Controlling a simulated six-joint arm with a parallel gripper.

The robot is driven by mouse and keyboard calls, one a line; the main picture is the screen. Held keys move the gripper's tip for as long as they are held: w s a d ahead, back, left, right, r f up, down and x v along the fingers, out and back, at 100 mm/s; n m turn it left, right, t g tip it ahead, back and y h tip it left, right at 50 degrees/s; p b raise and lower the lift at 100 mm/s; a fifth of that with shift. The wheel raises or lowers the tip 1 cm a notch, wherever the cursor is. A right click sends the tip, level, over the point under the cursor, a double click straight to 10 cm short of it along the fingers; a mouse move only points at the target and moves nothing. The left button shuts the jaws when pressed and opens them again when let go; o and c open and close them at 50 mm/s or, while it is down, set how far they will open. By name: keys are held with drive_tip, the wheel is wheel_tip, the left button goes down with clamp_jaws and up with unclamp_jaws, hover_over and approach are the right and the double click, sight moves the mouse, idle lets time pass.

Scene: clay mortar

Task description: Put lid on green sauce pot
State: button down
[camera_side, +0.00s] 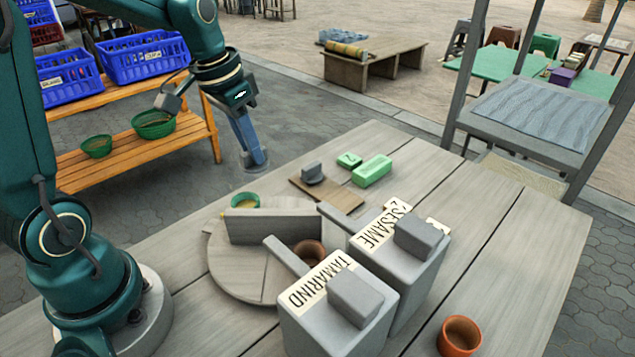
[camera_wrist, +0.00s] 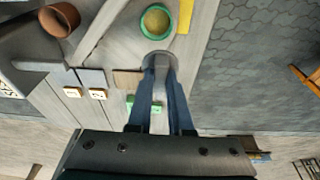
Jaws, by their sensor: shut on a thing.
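The green sauce pot (camera_side: 246,200) stands on the table behind a grey upright block, which hides its lower part in the side view. In the wrist view the green pot (camera_wrist: 155,21) is open on top, with yellowish sauce inside, just beyond my fingertips. My gripper (camera_side: 249,148) points down over the table's far left edge, to the right of the shelf. Its blue fingers (camera_wrist: 160,75) are shut on a small grey round lid (camera_wrist: 158,59), which also shows at the fingertips in the side view (camera_side: 257,163). The lid is apart from the pot.
Grey boxes marked TAMARIND (camera_side: 338,310) and SESAME (camera_side: 400,262) stand right of the round board (camera_side: 240,270). A grey block (camera_side: 270,226) rises beside the pot. A grey knobbed piece (camera_side: 312,173) lies on a brown board, near green blocks (camera_side: 372,171). A terracotta cup (camera_side: 459,337) stands front right.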

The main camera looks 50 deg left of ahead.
sight(247, 172)
drive_tip(key=s, duration=0.1)
drive_tip(key=s+d, duration=0.1)
drive_tip(key=s, duration=0.1)
drive_tip(key=shift+s+f, duration=0.2)
drive_tip(key=shift+f, duration=0.8)
drive_tip(key=shift+s+f, duration=0.15)
drive_tip(key=shift+f, duration=0.85)
drive_tip(key=shift+f, duration=0.45)
drive_tip(key=c, duration=0.8)
unclamp_jaws()
drive_tip(key=shift+o, duration=0.6)
